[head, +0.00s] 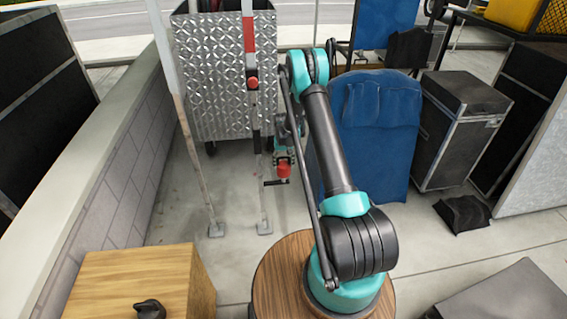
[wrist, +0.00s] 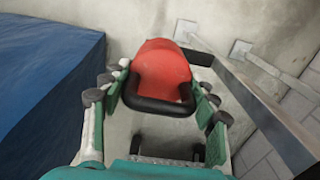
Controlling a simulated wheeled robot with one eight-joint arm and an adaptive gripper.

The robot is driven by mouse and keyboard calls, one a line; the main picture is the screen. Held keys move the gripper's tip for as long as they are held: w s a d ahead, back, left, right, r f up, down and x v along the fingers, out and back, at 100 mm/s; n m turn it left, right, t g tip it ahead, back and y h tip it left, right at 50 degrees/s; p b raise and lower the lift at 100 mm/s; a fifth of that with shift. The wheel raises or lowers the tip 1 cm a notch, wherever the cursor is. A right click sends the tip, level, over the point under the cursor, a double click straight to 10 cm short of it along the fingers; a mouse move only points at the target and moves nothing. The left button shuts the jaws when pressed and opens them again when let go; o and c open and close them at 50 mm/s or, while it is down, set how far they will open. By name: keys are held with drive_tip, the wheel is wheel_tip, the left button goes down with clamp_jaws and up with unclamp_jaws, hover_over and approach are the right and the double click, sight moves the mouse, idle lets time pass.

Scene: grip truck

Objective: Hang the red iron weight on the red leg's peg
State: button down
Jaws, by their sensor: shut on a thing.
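The red iron weight (head: 284,171) is held by my gripper (head: 283,156), beside the lower part of the red leg. In the wrist view the weight (wrist: 160,68) has a red body and a black handle, and my gripper's fingers (wrist: 160,100) close in on both sides of the handle. The red leg (head: 249,35) is a slim pale post with a red band, standing upright. A short dark peg (head: 276,183) sticks out from it low down, just under the weight; it also shows in the wrist view (wrist: 198,56). I cannot tell whether weight and peg touch.
A small red part (head: 252,83) sits higher on the leg. A blue-covered object (head: 378,130) is close on the right. A wooden box (head: 130,280) stands front left.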

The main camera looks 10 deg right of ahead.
drive_tip(key=shift+f, duration=2.35)
drive_tip(key=shift+f, duration=0.4)
drive_tip(key=shift+c, duration=2)
unclamp_jaws()
wheel_tip(320, 180, up, 12)
drive_tip(key=shift+r, duration=0.25)
wheel_tip(320, 180, up, 11)
drive_tip(key=t, duration=0.1)
hover_over(284, 171)
drive_tip(key=s+d, duration=0.2)
drive_tip(key=s, duration=0.1)
drive_tip(key=s+r+t, duration=0.1)
drive_tip(key=s+r, duration=0.8)
drive_tip(key=s, duration=0.2)
drive_tip(key=s+d+r+t, duration=0.2)
drive_tip(key=s, duration=2.2)
drive_tip(key=shift+s+d, duration=0.15)
drive_tip(key=shift+s, duration=0.05)
